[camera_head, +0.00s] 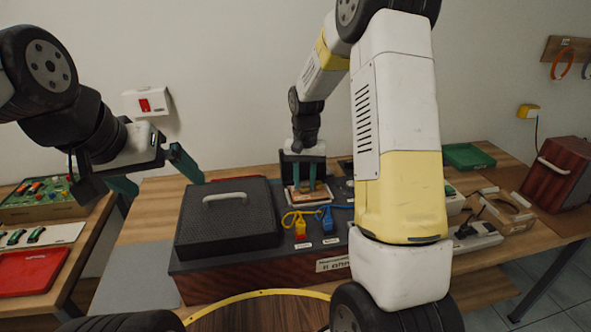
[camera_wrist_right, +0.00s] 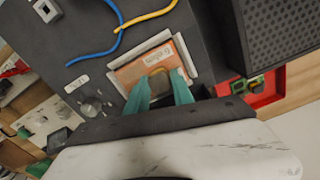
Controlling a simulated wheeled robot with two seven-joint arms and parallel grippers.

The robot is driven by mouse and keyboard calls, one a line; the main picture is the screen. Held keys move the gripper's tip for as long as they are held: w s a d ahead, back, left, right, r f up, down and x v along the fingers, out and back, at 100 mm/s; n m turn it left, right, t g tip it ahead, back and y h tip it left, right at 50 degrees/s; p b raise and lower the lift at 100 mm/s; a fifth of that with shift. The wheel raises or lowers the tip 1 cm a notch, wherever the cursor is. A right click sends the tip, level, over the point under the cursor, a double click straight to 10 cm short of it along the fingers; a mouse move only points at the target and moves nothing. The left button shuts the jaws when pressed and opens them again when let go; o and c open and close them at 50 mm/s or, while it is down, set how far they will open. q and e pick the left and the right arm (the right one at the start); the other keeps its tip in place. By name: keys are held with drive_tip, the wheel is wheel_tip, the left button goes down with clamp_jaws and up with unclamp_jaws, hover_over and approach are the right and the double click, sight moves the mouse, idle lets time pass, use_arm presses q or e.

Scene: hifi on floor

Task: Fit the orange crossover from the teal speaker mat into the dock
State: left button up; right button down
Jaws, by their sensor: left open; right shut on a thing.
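The orange crossover (camera_wrist_right: 141,66), with "6 ohm" printed on it, is between the teal fingertips of my right gripper (camera_wrist_right: 160,86), which is shut on it. It lies within or just above the pale-rimmed dock (camera_wrist_right: 190,63) on the dark hi-fi top. I cannot tell whether it is fully seated. In the head view, my right gripper (camera_head: 307,182) points down over the dock (camera_head: 291,198), and the fingers partly hide the crossover. My left gripper (camera_head: 155,175) is open and empty, left of the black speaker grille. I cannot make out the teal speaker mat.
The black grille panel (camera_head: 226,235) with a grey handle covers the hi-fi's left part. Yellow (camera_head: 301,226) and blue (camera_head: 326,218) cable plugs lie just in front of the dock. A green tray (camera_head: 468,155) and wooden cabinet (camera_head: 560,176) stand right; a red tray (camera_head: 30,270) lies left.

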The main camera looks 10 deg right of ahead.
drive_tip(key=shift+f, duration=1.2)
drive_tip(key=c, duration=1)
unclamp_jaws()
wheel_tip(320, 180, up, 8)
drive_tip(key=shift+a+f, duration=0.1)
drive_tip(key=shift+r, duration=4)
